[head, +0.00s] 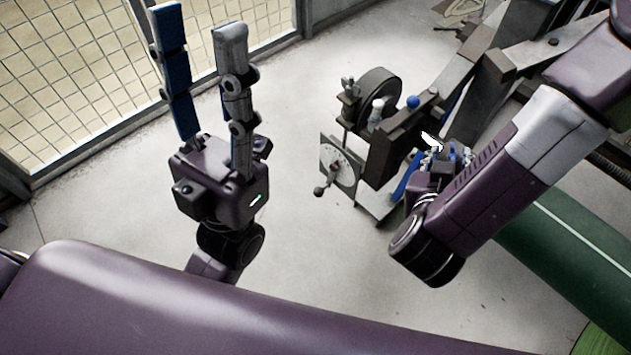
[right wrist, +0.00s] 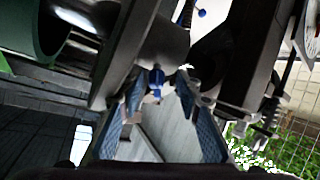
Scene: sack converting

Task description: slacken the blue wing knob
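The blue wing knob (right wrist: 156,80) shows in the right wrist view, ahead of and between my right gripper's fingertips. I cannot tell whether either finger touches it. My right gripper (right wrist: 161,96) is open, with a clear gap between its blue-padded fingers. In the head view my right gripper (head: 437,154) is beside the dark metal machine (head: 390,150), and I cannot make out the wing knob there. My left gripper (head: 198,24) is open and empty, its two long fingers pointing up, well to the left of the machine.
A blue ball knob (head: 413,101) tops the machine. A dark wheel (head: 380,90) and a pale dial with a crank (head: 338,170) sit on its left side. A green roller (head: 575,250) lies at lower right. A mesh fence (head: 70,70) stands at left. The floor between is clear.

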